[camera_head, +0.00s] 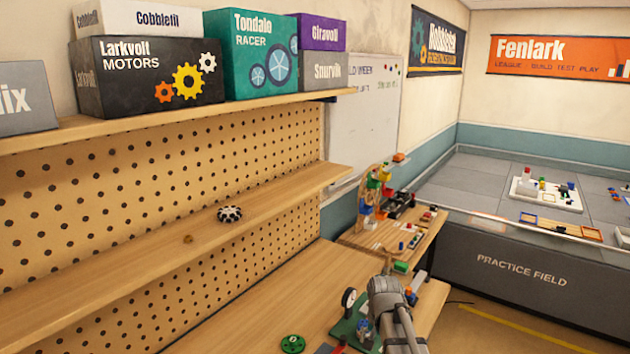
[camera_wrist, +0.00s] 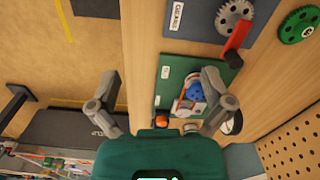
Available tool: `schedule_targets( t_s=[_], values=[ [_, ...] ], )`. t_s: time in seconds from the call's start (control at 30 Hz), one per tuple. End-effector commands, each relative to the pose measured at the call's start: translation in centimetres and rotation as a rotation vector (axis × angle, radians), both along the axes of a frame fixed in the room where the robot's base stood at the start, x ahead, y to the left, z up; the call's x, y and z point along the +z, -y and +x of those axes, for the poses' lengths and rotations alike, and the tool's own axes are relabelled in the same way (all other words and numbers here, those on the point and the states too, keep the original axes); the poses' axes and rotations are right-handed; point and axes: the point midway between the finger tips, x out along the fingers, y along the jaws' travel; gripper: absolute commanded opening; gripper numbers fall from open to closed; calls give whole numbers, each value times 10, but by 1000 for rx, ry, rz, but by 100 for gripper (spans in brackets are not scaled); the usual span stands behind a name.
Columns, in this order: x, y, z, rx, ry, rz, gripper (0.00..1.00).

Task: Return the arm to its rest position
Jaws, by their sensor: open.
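My arm reaches over the workbench (camera_head: 290,300) at the lower middle of the head view. My gripper (camera_wrist: 165,95) shows in the wrist view with its two grey fingers spread wide and nothing between them that I can see held. Below it a green board (camera_wrist: 190,72) lies on the bench, carrying a blue part (camera_wrist: 194,90) and a small orange piece (camera_wrist: 161,120). In the head view my arm hides part of this board, and the fingertips are not clear there.
A green gear (camera_head: 292,343) lies on the bench; a grey gear (camera_wrist: 235,20) and a red-handled tool (camera_wrist: 236,42) show in the wrist view. A pegboard shelf (camera_head: 130,262) runs along the left, holding a black-and-white wheel (camera_head: 230,213). A grey practice field (camera_head: 530,277) stands at right.

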Motion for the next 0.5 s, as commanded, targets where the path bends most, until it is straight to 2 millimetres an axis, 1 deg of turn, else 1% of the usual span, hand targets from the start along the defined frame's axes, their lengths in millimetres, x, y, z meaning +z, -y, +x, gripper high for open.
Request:
schedule_targets(
  t_s=[0.03, 0.1, 0.2, 0.33, 0.4, 0.5],
  values=[
    [-6, 0, -28, 64, 0, 0, 100],
    [-10, 0, -51, 160, 0, 0, 100],
    [-14, 0, -78, 280, 0, 0, 100],
    [-18, 0, -101, 390, -1, -1, 100],
    [-18, 0, -108, 426, -1, -1, 100],
    [-19, 0, -111, 452, -1, -1, 100]
  ],
)
